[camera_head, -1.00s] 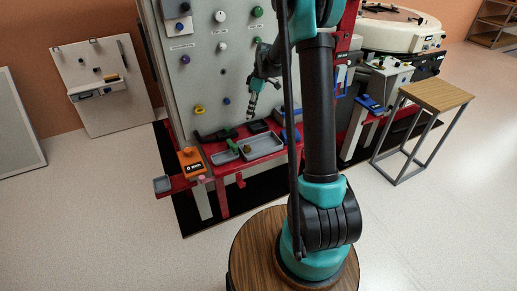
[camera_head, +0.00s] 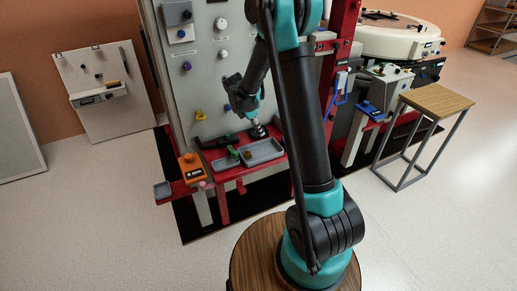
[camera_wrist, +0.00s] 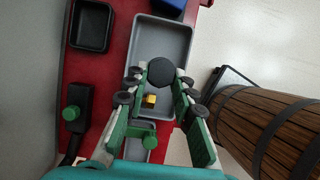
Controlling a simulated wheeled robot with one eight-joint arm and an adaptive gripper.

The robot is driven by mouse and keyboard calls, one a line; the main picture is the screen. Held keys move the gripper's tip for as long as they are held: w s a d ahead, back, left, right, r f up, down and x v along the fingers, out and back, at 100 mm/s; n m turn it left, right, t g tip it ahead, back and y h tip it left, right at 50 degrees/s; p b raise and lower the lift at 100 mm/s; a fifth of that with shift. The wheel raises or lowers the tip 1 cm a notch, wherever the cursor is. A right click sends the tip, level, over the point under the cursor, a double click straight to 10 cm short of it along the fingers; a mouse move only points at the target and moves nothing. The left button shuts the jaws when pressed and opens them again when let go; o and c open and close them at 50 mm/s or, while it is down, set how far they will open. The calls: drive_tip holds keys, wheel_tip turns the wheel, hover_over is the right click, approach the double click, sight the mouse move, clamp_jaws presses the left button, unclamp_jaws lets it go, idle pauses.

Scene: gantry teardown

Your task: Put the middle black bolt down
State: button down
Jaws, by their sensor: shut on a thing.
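The black bolt shows as a round black head (camera_wrist: 161,72) between the fingertips of my gripper (camera_wrist: 160,84) in the wrist view. My gripper is shut on it. Its lower part is hidden behind the head. A large grey tray (camera_wrist: 176,40) lies below the bolt in the wrist view, with a small yellow piece inside. In the head view my gripper (camera_head: 256,126) points down low over the red shelf, close to the back of the large grey tray (camera_head: 277,151). I cannot tell whether the bolt touches anything.
A black tray (camera_wrist: 72,30) sits left of the grey tray. An orange box (camera_head: 192,168) stands at the shelf's left. The upright panel (camera_head: 205,75) rises behind.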

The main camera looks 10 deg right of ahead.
wheel_tip(320, 180, down, 11)
drive_tip(key=shift+r, duration=0.1)
drive_tip(key=c, duration=1.3)
unclamp_jaws()
drive_tip(key=v, duration=1.2)
drive_tip(key=s+d+r+m+y, duration=0.1)
drive_tip(key=s+d+r+m, duration=0.15)
drive_tip(key=s, duration=0.25)
drive_tip(key=s+d+r+m+t+y, duration=0.1)
drive_tip(key=s+d+r+m, duration=0.1)
drive_tip(key=s+d+m, duration=0.15)
drive_tip(key=s+d+r+m+y, duration=0.1)
drive_tip(key=s+d+r+m, duration=0.1)
drive_tip(key=s+m, duration=0.55)
drive_tip(key=s, duration=0.2)
drive_tip(key=s+d+f+m+t+y, duration=0.1)
drive_tip(key=s+m, duration=0.3)
drive_tip(key=s, duration=0.1)
drive_tip(key=s+d+m, duration=0.1)
drive_tip(key=s+m, duration=0.3)
drive_tip(key=s, duration=0.1)
drive_tip(key=shift+s+d+f+t, duration=0.25)
drive_tip(key=shift+s+f+t, duration=0.15)
